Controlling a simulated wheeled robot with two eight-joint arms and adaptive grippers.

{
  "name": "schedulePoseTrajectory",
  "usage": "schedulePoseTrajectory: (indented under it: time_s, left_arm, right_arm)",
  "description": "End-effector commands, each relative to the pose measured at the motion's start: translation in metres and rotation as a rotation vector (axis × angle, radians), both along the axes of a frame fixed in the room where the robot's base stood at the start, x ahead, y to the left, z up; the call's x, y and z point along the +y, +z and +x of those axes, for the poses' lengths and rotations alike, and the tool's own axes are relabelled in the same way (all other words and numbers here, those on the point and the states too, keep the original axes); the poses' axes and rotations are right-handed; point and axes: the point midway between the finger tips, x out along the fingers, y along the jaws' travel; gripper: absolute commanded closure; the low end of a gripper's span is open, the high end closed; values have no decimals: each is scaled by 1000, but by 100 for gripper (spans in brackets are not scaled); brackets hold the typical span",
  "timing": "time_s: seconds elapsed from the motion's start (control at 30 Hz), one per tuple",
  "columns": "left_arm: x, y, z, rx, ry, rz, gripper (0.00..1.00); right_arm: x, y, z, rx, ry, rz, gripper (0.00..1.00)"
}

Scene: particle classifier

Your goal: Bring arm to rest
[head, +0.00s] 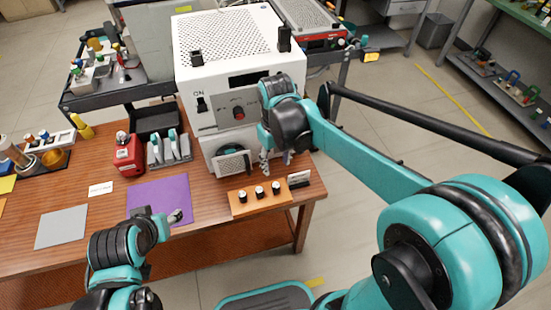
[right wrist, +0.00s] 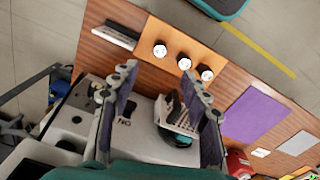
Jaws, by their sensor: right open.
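My right arm reaches in from the right in the head view. Its gripper (head: 277,160) hangs in front of the white machine (head: 222,62), above the table's right end. In the right wrist view the two fingers (right wrist: 160,95) are wide apart with nothing between them; the machine's grille part (right wrist: 180,118) shows beyond them. My left gripper (head: 160,216) is low over the purple mat (head: 160,197); its fingers are too small to judge.
An orange board (head: 245,207) with three black-and-white knob-like pieces lies at the table's right front. A red box (head: 128,158), grey holder (head: 168,150) and grey mat (head: 62,227) are on the wooden table (head: 105,210). Floor is clear beyond its right edge.

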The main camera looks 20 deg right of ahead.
Motion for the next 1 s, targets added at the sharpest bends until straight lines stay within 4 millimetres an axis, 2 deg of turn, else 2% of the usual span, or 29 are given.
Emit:
schedulePoseTrajectory:
  time_s: [0.27, 0.37, 0.63, 0.8, 1.0]
  left_arm:
    - [0, 0, 0, 0, 0, 0, 51]
    - [0, 0, 0, 0, 0, 0, 51]
    - [0, 0, 0, 0, 0, 0, 51]
    - [0, 0, 0, 0, 0, 0, 51]
    - [0, 0, 0, 0, 0, 0, 51]
  right_arm:
    - [0, 0, -1, -3, -2, 0, 53]
    - [-4, 4, -7, -31, -16, 3, 53]
    - [-26, 22, -55, -283, -136, 36, 53]
    - [-38, 21, -83, -458, -218, 63, 53]
    - [-45, 16, -99, -586, -273, 86, 53]
